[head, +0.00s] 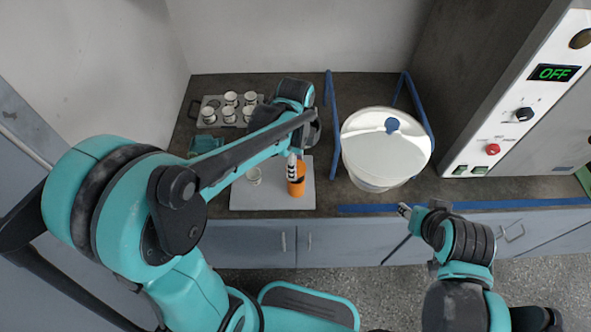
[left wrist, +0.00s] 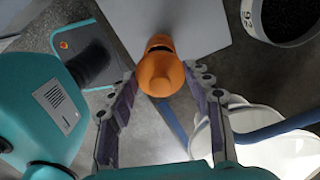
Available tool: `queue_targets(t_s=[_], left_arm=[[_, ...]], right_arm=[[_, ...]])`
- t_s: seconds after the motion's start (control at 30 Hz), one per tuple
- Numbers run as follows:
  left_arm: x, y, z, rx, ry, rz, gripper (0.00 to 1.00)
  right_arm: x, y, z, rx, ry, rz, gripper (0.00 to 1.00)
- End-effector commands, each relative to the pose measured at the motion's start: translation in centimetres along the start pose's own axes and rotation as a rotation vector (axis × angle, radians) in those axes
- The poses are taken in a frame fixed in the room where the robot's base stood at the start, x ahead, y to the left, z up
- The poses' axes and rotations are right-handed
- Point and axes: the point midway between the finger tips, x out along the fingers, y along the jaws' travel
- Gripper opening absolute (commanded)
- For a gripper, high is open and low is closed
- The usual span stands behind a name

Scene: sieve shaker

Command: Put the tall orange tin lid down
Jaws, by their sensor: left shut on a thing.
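The tall orange tin (head: 296,188) stands at the right part of a grey board (head: 243,204) on the bench. My left gripper (head: 295,162) is over its upper end. In the left wrist view, my left gripper (left wrist: 160,84) is shut on the rounded orange lid (left wrist: 160,74), which lies between the fingertips. A dark band shows just beyond the lid, with more orange behind it. I cannot tell whether the lid touches the tin body. My right gripper (head: 405,211) is low by the bench's front edge, away from the tin; its jaws are too small to read.
Several cups stand on a rack (head: 207,119) at the back left. A large white lidded tub (head: 385,150) stands right, between blue bars (head: 329,95). The control panel (head: 525,100) reads OFF.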

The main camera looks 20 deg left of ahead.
Motion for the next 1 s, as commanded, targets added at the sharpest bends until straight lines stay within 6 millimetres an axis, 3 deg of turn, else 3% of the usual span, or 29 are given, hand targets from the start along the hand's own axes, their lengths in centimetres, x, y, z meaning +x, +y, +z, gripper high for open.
queue_targets(t_s=[0.1,0.2,0.83,0.87,0.9,0.93,1.0], left_arm=[[2.3,0.0,0.0,0.000,0.000,0.000,0.30],[3.2,0.0,0.0,0.000,0.000,0.000,0.30],[4.2,0.0,-0.1,0.000,0.000,0.000,0.30],[4.2,0.0,-0.1,0.000,0.000,0.000,0.53],[4.2,0.0,-0.1,0.000,0.000,0.000,0.63],[4.1,0.0,-0.1,0.000,0.000,0.000,0.71],[4.1,0.0,-0.1,0.000,0.000,0.000,0.71]], right_arm=[[1.0,0.0,0.8,0.000,0.000,0.000,0.40],[1.3,0.0,0.9,0.000,0.000,0.000,0.40],[1.9,0.0,1.4,0.000,0.000,0.000,0.40],[1.9,0.0,1.4,0.000,0.000,0.000,0.40],[1.9,0.0,1.4,0.000,0.000,0.000,0.40],[1.9,0.0,1.4,0.000,0.000,0.000,0.40],[1.9,0.0,1.3,0.000,0.000,0.000,0.40]])
